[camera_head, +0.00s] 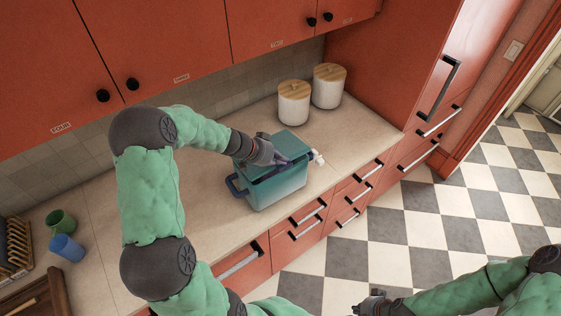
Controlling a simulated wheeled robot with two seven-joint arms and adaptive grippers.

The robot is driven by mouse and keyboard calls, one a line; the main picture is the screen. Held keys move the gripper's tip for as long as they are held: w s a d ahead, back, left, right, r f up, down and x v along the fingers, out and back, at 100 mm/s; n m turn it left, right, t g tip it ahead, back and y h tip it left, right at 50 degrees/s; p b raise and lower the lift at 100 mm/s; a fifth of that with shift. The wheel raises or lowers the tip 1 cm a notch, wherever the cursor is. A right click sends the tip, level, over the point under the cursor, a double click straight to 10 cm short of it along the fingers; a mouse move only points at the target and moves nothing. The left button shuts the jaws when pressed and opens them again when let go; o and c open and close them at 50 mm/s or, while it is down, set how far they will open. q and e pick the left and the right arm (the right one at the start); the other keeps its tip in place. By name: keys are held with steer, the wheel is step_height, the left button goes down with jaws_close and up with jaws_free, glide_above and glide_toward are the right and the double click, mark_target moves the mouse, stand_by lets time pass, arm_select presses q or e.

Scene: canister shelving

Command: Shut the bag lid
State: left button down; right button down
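A teal bag (277,187), like a small cooler box, stands upright on the counter with a blue handle (235,185) at its left side. Its darker teal lid (294,145) is at the top; I cannot tell whether it is fully down, as my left gripper covers part of it. My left gripper (283,159) is over the bag's top, at or touching the lid. Its fingers are too small to read. My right gripper (366,305) is low at the bottom edge, in front of the drawers and far from the bag; its fingers are unclear.
Two white canisters (294,104) with wooden lids stand behind the bag. A small white item (318,158) sits at the bag's right. A green cup (61,222), a blue cup (66,247) and a dish rack (15,245) are far left. Red cabinets (165,45) hang above.

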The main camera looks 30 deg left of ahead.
mark_target(280, 168)
arm_select(q)
steer(key=shift+m+t+y, duration=0.4)
steer(key=shift+m+y, duration=0.1)
steer(key=shift+y, duration=0.4)
steer(key=shift+s+d+f+b, duration=0.15)
steer(key=shift+f+b, duration=0.5)
steer(key=shift+b, duration=1.15)
steer(key=shift+s+d+f+b, duration=0.1)
steer(key=shift+d+f+b, duration=0.4)
steer(key=shift+b, duration=1.25)
steer(key=shift+s+f+b, duration=0.1)
steer(key=shift+f+b, duration=0.7)
steer(key=shift+b, duration=1)
step_height(280, 168, up, 4)
steer(key=p, duration=0.3)
steer(key=shift+w+r, duration=0.15)
steer(key=shift+r, duration=0.05)
steer(key=b+v, duration=0.1)
steer(key=v, duration=0.9)
steer(key=shift+f, duration=0.2)
